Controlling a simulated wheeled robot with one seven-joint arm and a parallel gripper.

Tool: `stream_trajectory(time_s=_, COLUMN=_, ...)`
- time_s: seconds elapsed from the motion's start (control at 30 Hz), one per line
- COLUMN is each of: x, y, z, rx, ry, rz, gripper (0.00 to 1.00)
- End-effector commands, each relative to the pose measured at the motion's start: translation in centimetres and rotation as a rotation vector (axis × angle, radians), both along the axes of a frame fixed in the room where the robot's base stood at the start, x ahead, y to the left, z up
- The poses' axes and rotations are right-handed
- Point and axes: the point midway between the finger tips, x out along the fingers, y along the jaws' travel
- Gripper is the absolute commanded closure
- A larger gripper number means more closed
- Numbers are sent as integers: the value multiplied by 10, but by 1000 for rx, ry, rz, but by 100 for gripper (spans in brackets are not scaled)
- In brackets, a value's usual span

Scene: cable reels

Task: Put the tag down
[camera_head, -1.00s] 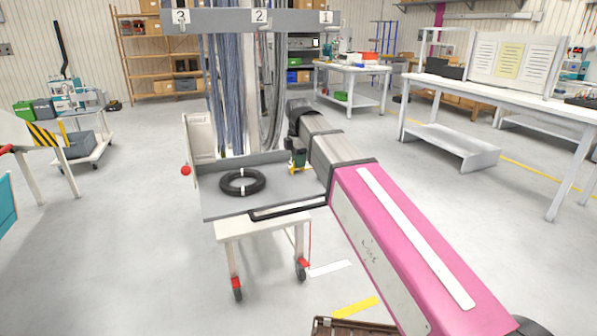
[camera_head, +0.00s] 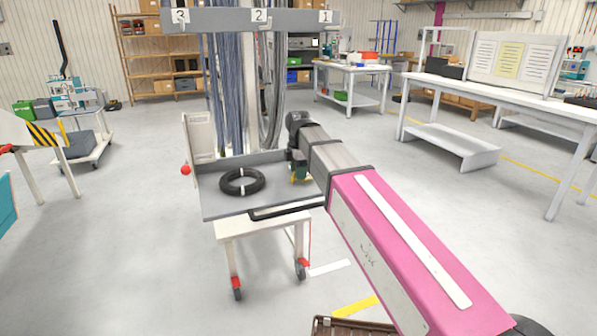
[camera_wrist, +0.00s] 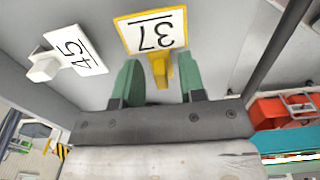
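A yellow-edged tag marked 37 (camera_wrist: 137,34) shows in the wrist view, just beyond my fingertips, over the grey tray surface. Its yellow stem (camera_wrist: 160,71) stands between my green fingers, with a gap on each side. My gripper (camera_wrist: 161,78) is open around the stem. In the head view my gripper (camera_head: 299,170) is low at the right end of the grey cart tray (camera_head: 222,205); the tag is mostly hidden there. Whether the tag touches the tray is hard to tell.
A white tag marked 45 (camera_wrist: 84,52) with a white knob lies left of the yellow one. A black cable coil (camera_head: 228,188) lies on the tray's left part. Cables hang from a numbered rack (camera_head: 225,20) behind the cart. A white bench (camera_head: 480,88) stands at right.

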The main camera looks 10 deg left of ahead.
Motion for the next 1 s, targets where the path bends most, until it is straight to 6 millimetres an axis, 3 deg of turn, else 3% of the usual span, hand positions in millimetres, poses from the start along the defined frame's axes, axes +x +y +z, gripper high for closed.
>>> stream_trajectory(time_s=0.27, x=1, y=0, z=10, rx=1, ry=-2, rz=0, gripper=63)
stream_trajectory(time_s=0.8, x=1, y=1, z=98, rx=1, ry=-1, rz=0, gripper=63)
stream_trajectory(time_s=1.0, x=0, y=0, z=118, rx=1, ry=-1, rz=0, gripper=63)
